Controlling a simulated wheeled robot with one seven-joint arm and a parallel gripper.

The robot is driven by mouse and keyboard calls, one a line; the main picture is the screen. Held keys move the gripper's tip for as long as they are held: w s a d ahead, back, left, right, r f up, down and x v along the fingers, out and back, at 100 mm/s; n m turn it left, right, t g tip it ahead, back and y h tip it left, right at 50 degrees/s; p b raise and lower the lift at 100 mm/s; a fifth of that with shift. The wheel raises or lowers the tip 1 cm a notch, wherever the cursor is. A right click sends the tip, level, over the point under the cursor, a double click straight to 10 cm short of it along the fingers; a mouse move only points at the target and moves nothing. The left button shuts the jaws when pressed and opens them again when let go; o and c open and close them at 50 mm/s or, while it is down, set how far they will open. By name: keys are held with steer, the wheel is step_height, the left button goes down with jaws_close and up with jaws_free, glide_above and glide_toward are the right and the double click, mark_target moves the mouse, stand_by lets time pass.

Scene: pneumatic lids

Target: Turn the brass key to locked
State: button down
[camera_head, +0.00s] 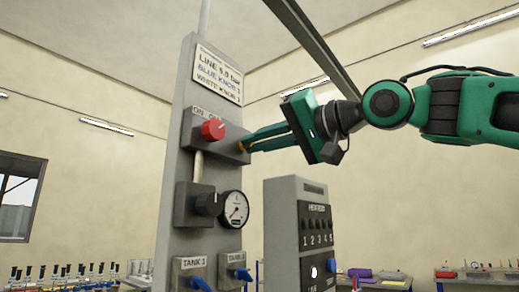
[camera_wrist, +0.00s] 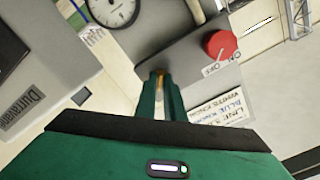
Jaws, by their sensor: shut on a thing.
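The brass key (camera_head: 242,148) sits at the right end of the upper grey box on the panel. My green gripper (camera_head: 247,143) reaches in from the right and is shut on it, with the fingertips at the box. In the wrist view the brass shows as a small strip (camera_wrist: 161,76) between the fingertips (camera_wrist: 160,82). The fingers hide most of the key, so I cannot tell its angle or any lock markings. The red knob (camera_head: 213,129) is on the same box, left of the key; it also shows in the wrist view (camera_wrist: 221,46).
Below the box are a black knob (camera_head: 208,204) and a pressure gauge (camera_head: 234,209). Blue tank valves (camera_head: 200,284) sit lower. A grey heaters cabinet (camera_head: 284,225) stands right of the panel, below my arm. A label plate (camera_head: 218,74) is above.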

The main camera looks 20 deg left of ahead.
steer(key=shift+w+d+m, duration=0.2)
steer(key=shift+w+m, duration=0.1)
steer(key=shift+m, duration=0.3)
steer(key=c, duration=2)
jaws_free()
steer(key=shift+s, duration=0.1)
steer(key=v, duration=1)
steer(key=shift+s+d+f, duration=0.1)
steer(key=shift+d, duration=0.25)
